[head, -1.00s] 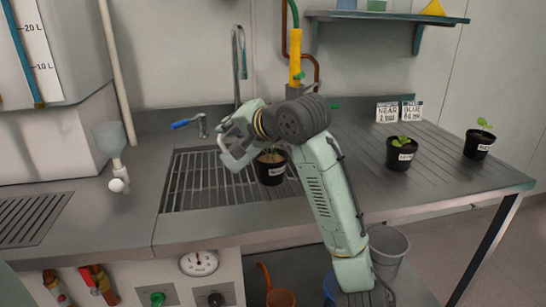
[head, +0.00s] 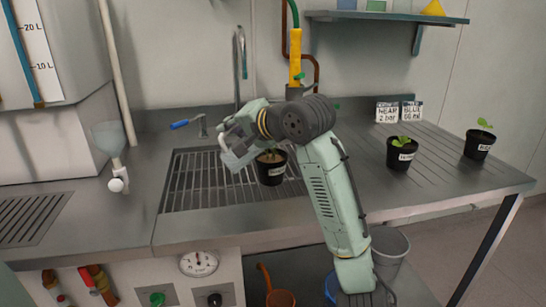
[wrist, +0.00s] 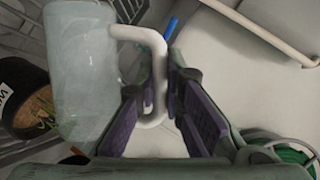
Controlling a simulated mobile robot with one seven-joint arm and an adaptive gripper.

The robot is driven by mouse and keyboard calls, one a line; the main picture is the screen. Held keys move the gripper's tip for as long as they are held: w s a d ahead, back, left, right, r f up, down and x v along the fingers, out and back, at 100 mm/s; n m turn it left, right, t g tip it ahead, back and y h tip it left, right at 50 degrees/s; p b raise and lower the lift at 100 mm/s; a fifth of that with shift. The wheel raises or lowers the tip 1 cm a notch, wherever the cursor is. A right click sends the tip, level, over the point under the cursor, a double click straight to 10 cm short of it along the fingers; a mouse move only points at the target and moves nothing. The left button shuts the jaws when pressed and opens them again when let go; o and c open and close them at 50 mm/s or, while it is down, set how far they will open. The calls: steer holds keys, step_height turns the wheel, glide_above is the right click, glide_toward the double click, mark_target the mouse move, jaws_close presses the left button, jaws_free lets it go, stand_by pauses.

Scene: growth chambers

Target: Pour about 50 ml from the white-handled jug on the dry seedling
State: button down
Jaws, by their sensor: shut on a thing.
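My gripper (wrist: 165,105) is shut on the white handle (wrist: 152,65) of a pale, translucent jug (wrist: 80,75). In the head view the jug (head: 237,158) hangs tilted over the sink grate, close to the left of a black pot (head: 272,175). A small seedling (head: 269,156) stands in that pot. In the wrist view the pot (wrist: 22,105) shows at the left, with brown soil and thin leaves, partly hidden by the jug. I cannot tell the water level or see any stream.
Two more potted seedlings stand on the right worktop, one nearer (head: 401,155) and one farther (head: 479,145). A tap with a blue lever (head: 188,123) is behind the grate (head: 190,185). A funnel-like vessel (head: 110,140) stands at left.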

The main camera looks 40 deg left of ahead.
mark_target(222, 140)
steer(key=shift+w, duration=0.15)
stand_by(0.8)
steer(key=shift+r, duration=0.2)
steer(key=s+n, duration=0.1)
steer(key=s+a+f+n+t+h+p, duration=0.1)
steer(key=shift+s+f+n+t, duration=0.3)
steer(key=shift+s+n, duration=0.1)
steer(key=shift+a+f+t+b, duration=0.1)
steer(key=shift+f+t+b, duration=0.25)
steer(key=shift+f, duration=0.25)
steer(key=shift+n+t+h, duration=0.35)
steer(key=shift+n+h, duration=0.15)
steer(key=shift+n, duration=0.4)
steer(key=f, duration=0.1)
steer(key=s+f+b, duration=0.1)
steer(key=s+a+f+b, duration=0.1)
steer(key=shift+f, duration=0.25)
